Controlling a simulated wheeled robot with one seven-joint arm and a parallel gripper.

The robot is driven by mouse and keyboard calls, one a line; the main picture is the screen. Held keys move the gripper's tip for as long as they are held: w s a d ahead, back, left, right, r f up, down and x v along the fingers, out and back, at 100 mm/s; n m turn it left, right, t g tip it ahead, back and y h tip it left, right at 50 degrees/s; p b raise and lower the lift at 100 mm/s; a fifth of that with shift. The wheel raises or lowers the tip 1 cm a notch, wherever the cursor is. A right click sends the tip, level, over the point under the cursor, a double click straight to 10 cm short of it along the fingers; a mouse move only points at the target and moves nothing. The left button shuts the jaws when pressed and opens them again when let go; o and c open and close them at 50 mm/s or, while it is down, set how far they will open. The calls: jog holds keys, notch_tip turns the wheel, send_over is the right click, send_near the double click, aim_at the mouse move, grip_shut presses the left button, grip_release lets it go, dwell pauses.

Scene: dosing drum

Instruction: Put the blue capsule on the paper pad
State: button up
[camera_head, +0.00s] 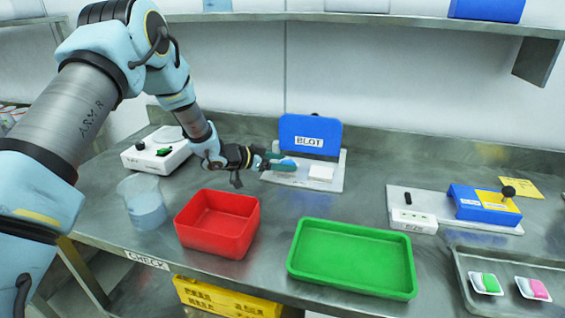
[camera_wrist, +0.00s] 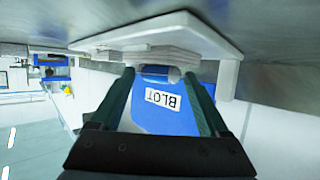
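My gripper (camera_head: 277,160) reaches from the left over the blotting station, with its dark green fingers level. The blue capsule (camera_wrist: 160,72), blue with a paler part, sits between the fingertips in the wrist view; it also shows at the finger ends in the head view (camera_head: 286,164). The fingers look closed on its two sides. The paper pad (camera_wrist: 155,55) is a white layered stack right by the capsule in the wrist view; I cannot tell whether they touch. In the head view, a square white stack (camera_head: 321,173) stands on the station's white base, right of the fingertips.
The blue BLOT panel (camera_head: 310,137) stands upright behind the pad. A red bin (camera_head: 218,247), a green tray (camera_head: 352,285) and a beaker (camera_head: 146,207) stand in front. A scale (camera_head: 152,157) is left; a blue device (camera_head: 482,205) is right.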

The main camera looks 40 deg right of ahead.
jog(key=shift+o, duration=0.8)
jog(key=shift+r, duration=0.15)
jog(key=b+v, duration=0.3)
jog(key=v, duration=0.9)
jog(key=shift+r, duration=0.1)
